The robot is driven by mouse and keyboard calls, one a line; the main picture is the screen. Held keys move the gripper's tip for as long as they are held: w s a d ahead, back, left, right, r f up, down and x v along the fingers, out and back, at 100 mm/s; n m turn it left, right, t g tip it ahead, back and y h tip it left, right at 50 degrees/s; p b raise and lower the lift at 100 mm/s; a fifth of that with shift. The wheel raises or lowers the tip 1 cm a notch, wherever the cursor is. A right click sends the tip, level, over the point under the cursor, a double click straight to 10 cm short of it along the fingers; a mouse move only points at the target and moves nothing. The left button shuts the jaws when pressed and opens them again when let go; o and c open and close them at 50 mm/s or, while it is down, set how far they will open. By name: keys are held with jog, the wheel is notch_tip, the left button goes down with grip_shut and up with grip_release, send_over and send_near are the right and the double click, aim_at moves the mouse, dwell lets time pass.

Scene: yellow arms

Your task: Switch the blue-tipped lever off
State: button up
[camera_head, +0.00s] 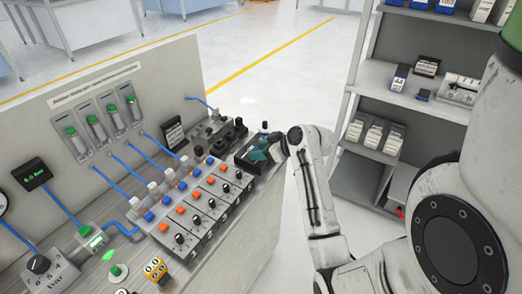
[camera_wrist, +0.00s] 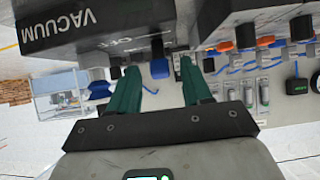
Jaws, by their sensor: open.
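The blue-tipped lever (camera_wrist: 159,68) shows in the wrist view, hanging from a dark box marked VACUUM (camera_wrist: 70,30) in this upside-down picture. The word OFF is printed beside its dark stem. My gripper (camera_wrist: 158,74) is open, with one green finger on each side of the blue tip in the picture; I cannot tell whether either touches it. In the head view my gripper (camera_head: 257,152) is over the dark box (camera_head: 242,163) at the bench's far right end. The lever's stem is mostly hidden there.
A panel with several orange buttons and black knobs (camera_head: 211,190) lies left of my gripper. Dark knobs (camera_head: 240,122) stand behind it. Blue hoses run to the back wall (camera_head: 110,75). A shelf unit (camera_head: 430,105) stands at the right, with open floor between.

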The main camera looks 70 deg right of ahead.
jog(key=b+v, duration=0.1)
jog(key=v, duration=0.9)
jog(key=shift+s+r, duration=0.2)
jog(key=shift+s, duration=0.15)
